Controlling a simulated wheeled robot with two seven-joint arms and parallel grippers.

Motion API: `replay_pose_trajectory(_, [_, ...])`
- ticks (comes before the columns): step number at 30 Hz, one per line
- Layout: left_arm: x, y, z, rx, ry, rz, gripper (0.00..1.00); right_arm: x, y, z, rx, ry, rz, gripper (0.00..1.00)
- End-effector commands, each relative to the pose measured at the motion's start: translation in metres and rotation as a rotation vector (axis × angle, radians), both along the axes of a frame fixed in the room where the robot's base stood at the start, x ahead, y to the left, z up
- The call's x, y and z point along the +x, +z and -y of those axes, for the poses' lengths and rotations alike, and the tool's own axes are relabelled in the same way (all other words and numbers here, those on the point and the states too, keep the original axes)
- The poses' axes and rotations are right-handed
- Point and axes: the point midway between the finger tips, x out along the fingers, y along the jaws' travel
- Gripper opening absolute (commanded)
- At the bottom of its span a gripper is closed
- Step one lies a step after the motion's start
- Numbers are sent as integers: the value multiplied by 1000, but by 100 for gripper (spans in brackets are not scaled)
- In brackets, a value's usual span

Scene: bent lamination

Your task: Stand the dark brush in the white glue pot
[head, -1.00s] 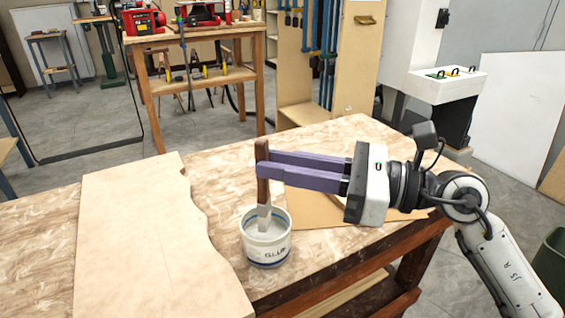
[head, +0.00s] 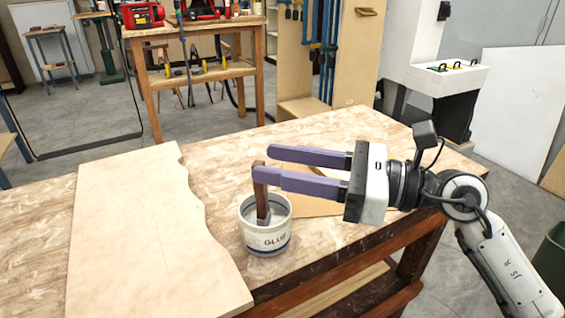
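The white glue pot (head: 266,240) stands upright on the workbench, with a blue band and the word GLUE on its side. The dark brush (head: 261,190) stands in the pot, its brown handle rising above the rim and its lower end inside the pot. My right gripper (head: 262,162) is open, its two purple fingers spread apart beside the upper handle. The nearer finger overlaps the handle in the picture; I cannot tell whether it touches. My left gripper is not in view.
A pale wavy-edged board (head: 150,240) lies on the workbench (head: 330,135) left of the pot. A flat tan sheet (head: 312,205) lies behind the pot, under my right gripper. The bench's far middle is clear.

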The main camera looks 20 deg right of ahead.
Motion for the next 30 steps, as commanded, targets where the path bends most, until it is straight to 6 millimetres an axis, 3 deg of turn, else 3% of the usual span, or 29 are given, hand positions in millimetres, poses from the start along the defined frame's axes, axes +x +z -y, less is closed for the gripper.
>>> replay_pose_trajectory(10, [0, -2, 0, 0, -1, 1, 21, -3, -2, 5, -1, -1, -2, 39])
replay_pose_trajectory(18, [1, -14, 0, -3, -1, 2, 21, -28, -5, 43, -4, -2, -4, 39])
replay_pose_trajectory(24, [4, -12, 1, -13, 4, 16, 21, -46, -3, 69, 0, -2, -1, 39])
replay_pose_trajectory(30, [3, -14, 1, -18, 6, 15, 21, -56, -1, 83, 0, 0, -1, 39])
